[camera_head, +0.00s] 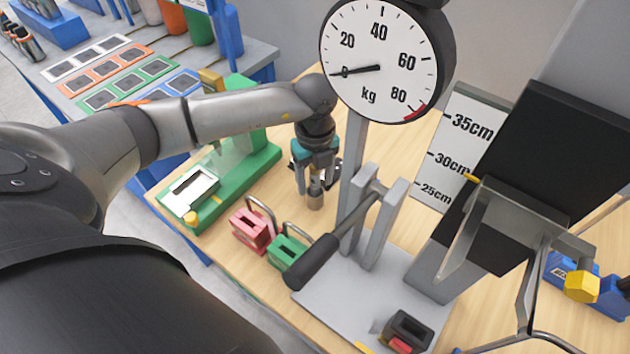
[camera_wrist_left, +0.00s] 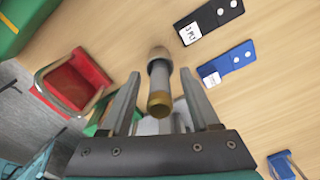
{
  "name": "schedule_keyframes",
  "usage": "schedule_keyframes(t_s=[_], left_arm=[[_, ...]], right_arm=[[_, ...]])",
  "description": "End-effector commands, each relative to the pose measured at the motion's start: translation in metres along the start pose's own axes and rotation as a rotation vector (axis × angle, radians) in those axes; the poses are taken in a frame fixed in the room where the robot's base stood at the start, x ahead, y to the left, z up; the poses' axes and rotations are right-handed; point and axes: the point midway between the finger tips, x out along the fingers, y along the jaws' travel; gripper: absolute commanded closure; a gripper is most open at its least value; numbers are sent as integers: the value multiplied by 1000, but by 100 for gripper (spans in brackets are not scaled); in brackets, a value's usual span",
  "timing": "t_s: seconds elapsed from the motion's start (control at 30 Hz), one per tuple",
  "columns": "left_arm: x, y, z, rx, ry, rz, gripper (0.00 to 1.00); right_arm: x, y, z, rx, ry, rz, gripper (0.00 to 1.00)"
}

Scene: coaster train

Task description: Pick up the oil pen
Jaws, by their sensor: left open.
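The oil pen, as best I can tell, is a short grey-brown cylinder with a gold-coloured end (camera_wrist_left: 159,80). It appears to stand upright on the wooden table. In the head view it shows small (camera_head: 315,196), partly hidden by my left gripper (camera_head: 313,182). In the left wrist view the open fingers of my left gripper (camera_wrist_left: 158,82) point down on both sides of the pen, with gaps visible beside it. My right gripper is not in view.
A dial scale (camera_head: 385,60) on a post and a grey lever press (camera_head: 375,280) stand right of my gripper. Pink (camera_head: 249,230) and green (camera_head: 287,252) padlocks lie nearer. A green device (camera_head: 235,180) is left. Dark and blue cards (camera_wrist_left: 226,64) lie on the table.

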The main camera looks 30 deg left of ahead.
Motion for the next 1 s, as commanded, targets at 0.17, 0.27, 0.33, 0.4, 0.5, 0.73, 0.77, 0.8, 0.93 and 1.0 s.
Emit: schedule_keyframes(t_s=[0.17,0.27,0.33,0.4,0.5,0.73,0.77,0.8,0.93,1.0], left_arm=[[0,0,0,0,0,0,43],[0,0,0,0,0,0,55],[0,0,0,0,0,0,62],[0,0,0,0,0,0,70],[-1,0,0,0,0,0,82],[-1,0,0,0,0,0,100],[-1,0,0,0,0,0,100],[-1,0,0,0,0,0,100],[-1,0,0,0,0,0,100],[-1,0,0,0,0,0,100]], right_arm=[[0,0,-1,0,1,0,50],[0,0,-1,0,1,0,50],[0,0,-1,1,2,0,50],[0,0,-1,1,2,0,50],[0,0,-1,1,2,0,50],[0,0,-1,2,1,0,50],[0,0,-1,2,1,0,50],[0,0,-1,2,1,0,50],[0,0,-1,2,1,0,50],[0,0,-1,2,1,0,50]])
